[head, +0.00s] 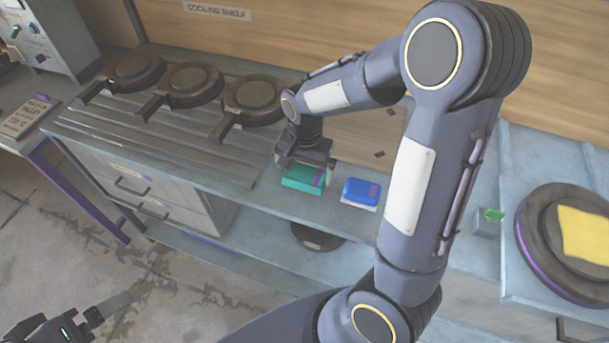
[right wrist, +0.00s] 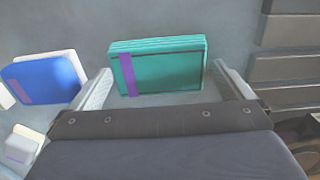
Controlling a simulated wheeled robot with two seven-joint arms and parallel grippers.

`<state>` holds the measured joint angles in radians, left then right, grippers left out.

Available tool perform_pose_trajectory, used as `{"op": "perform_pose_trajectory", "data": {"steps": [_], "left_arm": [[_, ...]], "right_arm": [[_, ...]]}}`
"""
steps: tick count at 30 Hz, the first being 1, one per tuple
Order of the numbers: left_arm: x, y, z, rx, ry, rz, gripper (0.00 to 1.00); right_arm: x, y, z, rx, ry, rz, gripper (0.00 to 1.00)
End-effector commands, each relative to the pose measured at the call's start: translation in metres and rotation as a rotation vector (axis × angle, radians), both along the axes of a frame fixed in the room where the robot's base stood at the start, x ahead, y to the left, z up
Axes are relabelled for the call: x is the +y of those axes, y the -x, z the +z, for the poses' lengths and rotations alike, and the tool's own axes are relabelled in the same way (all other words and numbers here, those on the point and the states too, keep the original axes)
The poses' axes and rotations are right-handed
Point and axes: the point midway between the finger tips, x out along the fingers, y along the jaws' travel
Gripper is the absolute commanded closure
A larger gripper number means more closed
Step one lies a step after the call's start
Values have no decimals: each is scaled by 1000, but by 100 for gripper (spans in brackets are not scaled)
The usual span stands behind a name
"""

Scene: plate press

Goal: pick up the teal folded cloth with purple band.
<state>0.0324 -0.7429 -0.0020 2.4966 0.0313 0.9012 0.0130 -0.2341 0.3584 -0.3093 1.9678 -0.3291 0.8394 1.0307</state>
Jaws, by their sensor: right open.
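The teal folded cloth with a purple band (head: 302,180) lies flat on the bench top, below my right gripper (head: 306,166). In the right wrist view the teal cloth (right wrist: 165,70) shows its layered edge and its purple band at the left. The fingers of my right gripper (right wrist: 166,88) are spread, one on each side of the cloth, with nothing held between them. Whether they touch it I cannot tell. My left gripper (head: 75,325) is low at the left edge, over the floor and far from the cloth; its jaws are unclear.
A blue folded cloth with a purple band (head: 361,191) lies on a white one, right of the teal cloth. Several round dark plates with handles (head: 187,82) stand on the slatted rack at left. A round press plate with yellow cloth (head: 585,233) is at far right.

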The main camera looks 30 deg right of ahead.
Motion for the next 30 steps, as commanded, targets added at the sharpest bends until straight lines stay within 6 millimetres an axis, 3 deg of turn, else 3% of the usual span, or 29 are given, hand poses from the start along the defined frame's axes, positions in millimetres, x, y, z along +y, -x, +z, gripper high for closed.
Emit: {"op": "perform_pose_trajectory", "data": {"steps": [8, 15, 23, 30], "left_arm": [[0, 0, 0, 0, 0, 0, 2], [0, 0, 0, 0, 0, 0, 2], [0, 0, 0, 0, 0, 0, 2], [0, 0, 2, 0, 0, 0, 2]], "right_arm": [[0, 0, -5, -1, 0, 0, 0], [0, 0, -5, -1, 0, 0, 27], [0, 0, -3, -2, -1, 0, 28], [0, -1, 19, -7, -1, 0, 28]]}}
